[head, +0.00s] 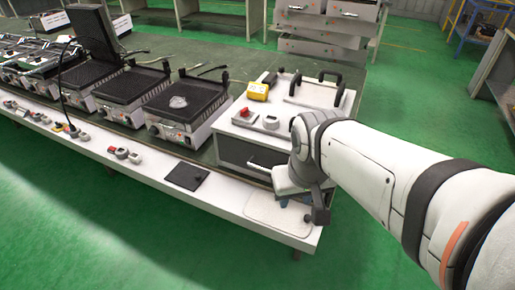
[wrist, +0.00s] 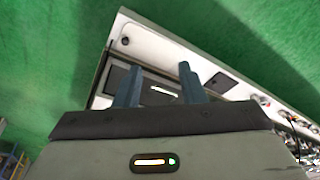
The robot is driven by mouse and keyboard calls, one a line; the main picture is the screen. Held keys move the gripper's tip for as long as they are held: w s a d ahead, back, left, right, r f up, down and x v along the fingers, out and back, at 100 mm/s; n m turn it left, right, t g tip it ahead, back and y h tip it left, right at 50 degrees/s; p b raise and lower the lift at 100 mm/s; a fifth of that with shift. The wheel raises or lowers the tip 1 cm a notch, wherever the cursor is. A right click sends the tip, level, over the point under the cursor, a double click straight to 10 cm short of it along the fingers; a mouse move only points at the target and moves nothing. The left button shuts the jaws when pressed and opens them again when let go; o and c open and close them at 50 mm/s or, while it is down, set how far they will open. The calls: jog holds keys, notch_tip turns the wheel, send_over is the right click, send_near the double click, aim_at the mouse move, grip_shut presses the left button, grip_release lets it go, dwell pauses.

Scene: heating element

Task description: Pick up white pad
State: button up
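A thin white pad (head: 270,224) with rounded corners lies flat on the right end of the white front ledge. My gripper (head: 296,203) is above its right back part and hides some of it. In the wrist view my gripper (wrist: 160,68) shows two blue-grey fingers, spread apart with nothing between them. The pad's outline is hard to tell from the white ledge in the wrist view.
A black pad (head: 186,176) lies on the white ledge (head: 225,203) to the left; it also shows in the wrist view (wrist: 221,82). A white box (head: 240,152) with a red button stands behind. Several black-topped heaters (head: 186,108) line the bench. Green floor lies in front.

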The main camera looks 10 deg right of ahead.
aim_at(308, 217)
jog(key=shift+d, duration=0.1)
